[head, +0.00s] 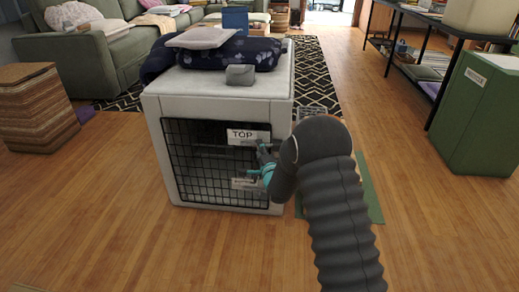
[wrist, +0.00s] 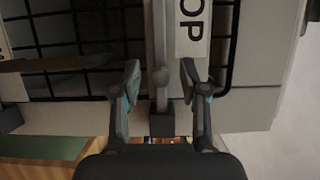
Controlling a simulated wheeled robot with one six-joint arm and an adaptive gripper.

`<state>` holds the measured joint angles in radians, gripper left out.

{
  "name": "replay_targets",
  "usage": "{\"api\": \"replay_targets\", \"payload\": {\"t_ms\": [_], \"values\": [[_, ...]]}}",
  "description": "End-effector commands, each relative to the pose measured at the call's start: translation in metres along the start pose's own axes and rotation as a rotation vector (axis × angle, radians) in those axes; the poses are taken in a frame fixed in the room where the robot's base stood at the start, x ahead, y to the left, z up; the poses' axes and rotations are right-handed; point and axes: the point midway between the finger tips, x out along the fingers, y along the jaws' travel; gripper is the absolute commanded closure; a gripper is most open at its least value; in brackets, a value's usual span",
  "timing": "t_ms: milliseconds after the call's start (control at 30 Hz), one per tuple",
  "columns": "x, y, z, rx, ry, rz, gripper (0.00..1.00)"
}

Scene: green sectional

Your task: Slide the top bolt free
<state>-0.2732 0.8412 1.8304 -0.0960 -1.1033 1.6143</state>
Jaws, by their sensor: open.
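A white pet crate (head: 218,88) with a black wire door (head: 205,170) stands on the floor. A white label reading "TOP" (head: 245,136) is at the upper right of the door; in the wrist view this label (wrist: 192,28) appears turned sideways. My gripper (head: 262,163) is at the door's right side, below that label. I see no clear contact. A dark block (wrist: 162,125) lies below the knob. My arm hides part of the crate's right edge.
A second pale label (head: 245,184) sits lower on the door. A dark patterned cushion (head: 230,54) and a small grey box (head: 240,75) lie on the crate. A woven basket (head: 38,108) is left, a green bin (head: 480,115) right. The front wooden floor is clear.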

Motion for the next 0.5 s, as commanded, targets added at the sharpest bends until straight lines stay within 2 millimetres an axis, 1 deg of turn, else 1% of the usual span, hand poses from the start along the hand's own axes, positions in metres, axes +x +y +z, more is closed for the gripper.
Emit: {"api": "replay_targets", "payload": {"t_ms": [133, 400, 433, 467, 500], "values": [[0.0073, 0.0005, 0.0001, 0.000, 0.000, 0.001, 0.56], [0.0085, 0.0002, 0.0001, 0.000, 0.000, 0.001, 0.56], [0.0084, 0.0002, 0.0001, 0.000, 0.000, 0.001, 0.61], [0.0084, 0.0002, 0.0001, 0.000, 0.000, 0.001, 0.69], [0.0084, 0.0002, 0.0001, 0.000, 0.000, 0.001, 0.79]]}}
